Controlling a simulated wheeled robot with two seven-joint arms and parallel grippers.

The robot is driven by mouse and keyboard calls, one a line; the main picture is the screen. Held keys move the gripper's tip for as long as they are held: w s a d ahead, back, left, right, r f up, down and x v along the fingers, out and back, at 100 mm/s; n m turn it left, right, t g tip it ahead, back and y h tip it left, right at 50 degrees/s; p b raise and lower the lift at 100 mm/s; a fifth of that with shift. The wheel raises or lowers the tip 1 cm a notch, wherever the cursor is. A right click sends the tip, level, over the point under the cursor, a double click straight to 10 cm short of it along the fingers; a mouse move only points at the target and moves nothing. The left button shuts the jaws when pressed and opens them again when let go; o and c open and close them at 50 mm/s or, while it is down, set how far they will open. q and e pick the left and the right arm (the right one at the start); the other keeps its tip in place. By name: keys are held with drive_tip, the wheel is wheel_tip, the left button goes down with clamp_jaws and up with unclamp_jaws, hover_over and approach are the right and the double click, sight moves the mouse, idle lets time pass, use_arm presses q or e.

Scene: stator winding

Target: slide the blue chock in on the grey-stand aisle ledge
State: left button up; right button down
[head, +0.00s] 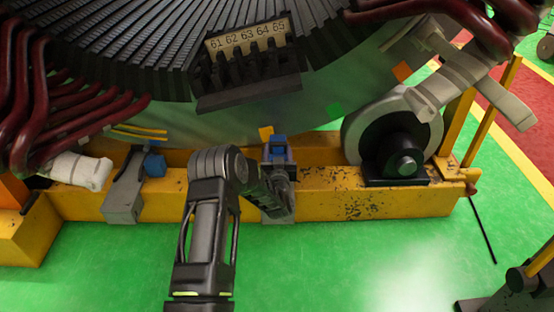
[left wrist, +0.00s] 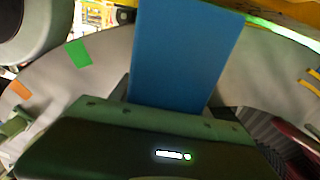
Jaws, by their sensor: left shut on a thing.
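My left gripper (head: 279,168) is at the yellow base beam, below the stator's front plate. It is shut on a blue chock (head: 278,145), seen beyond the wrist. In the left wrist view the blue chock (left wrist: 185,50) stands up large from my left gripper (left wrist: 165,108); the fingertips are hardly distinguishable. A grey stand (head: 278,214) shows partly behind my wrist, and its ledge is hidden. I cannot tell whether the chock touches it. Another grey stand (head: 123,202) is at the left, with a blue block (head: 154,165) beside its top.
The yellow beam (head: 340,200) runs across the front. A roller (head: 392,140) stands at its right end. A number rack (head: 248,60) and dark red coils (head: 75,100) hang above. A white wrapped piece (head: 82,170) lies at left. The green floor (head: 330,262) in front is largely clear.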

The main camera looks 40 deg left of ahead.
use_arm(q)
drive_tip(key=shift+w+a+f, duration=0.2)
drive_tip(key=shift+a+f, duration=0.05)
drive_tip(key=shift+f, duration=0.4)
drive_tip(key=shift+a, duration=0.1)
use_arm(e)
drive_tip(key=shift+w+a+f, duration=0.2)
drive_tip(key=shift+w+f, duration=0.2)
drive_tip(key=shift+f, duration=0.15)
